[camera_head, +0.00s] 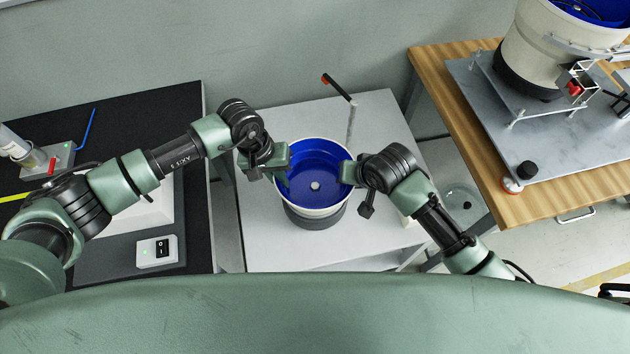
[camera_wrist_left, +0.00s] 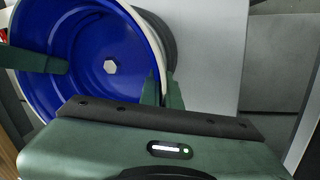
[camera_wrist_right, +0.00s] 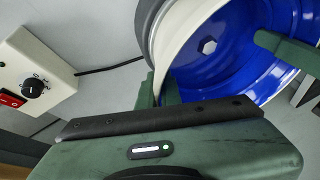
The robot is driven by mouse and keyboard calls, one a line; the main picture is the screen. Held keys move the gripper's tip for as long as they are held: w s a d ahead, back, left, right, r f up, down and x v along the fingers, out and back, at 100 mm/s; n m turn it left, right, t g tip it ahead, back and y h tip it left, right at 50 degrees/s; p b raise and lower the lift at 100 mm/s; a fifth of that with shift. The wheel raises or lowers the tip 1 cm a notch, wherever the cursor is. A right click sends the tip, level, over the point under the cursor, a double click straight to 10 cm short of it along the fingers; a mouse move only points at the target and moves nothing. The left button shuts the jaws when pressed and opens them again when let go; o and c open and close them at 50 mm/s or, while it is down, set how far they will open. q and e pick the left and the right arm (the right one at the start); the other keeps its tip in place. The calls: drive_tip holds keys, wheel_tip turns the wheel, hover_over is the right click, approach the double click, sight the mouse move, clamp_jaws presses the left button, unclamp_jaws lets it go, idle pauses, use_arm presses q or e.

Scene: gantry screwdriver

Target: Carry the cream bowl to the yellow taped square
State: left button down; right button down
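The cream bowl (camera_head: 333,205) has a blue inside with a light hub in its middle and a dark grey base below. It is upright over the pale table (camera_head: 385,120); whether its base touches the table I cannot tell. My left gripper (camera_head: 284,165) is shut on its left rim, one finger inside and one outside, as the left wrist view (camera_wrist_left: 163,88) shows. My right gripper (camera_head: 350,172) is shut on the opposite rim in the same way, seen in the right wrist view (camera_wrist_right: 157,92). I see no full yellow taped square.
A black table (camera_head: 190,110) at left holds a switch box (camera_head: 157,251) and a yellow strip (camera_head: 14,198). A wooden table (camera_head: 440,70) at right carries another cream bowl (camera_head: 530,45) on a metal plate. A control box (camera_wrist_right: 32,75) with a cable is near my right gripper.

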use_arm(q)
drive_tip(key=shift+w+r, duration=0.15)
drive_tip(key=shift+r, duration=0.05)
use_arm(e)
drive_tip(key=shift+w+d+r, duration=0.1)
drive_tip(key=shift+w+r, duration=0.05)
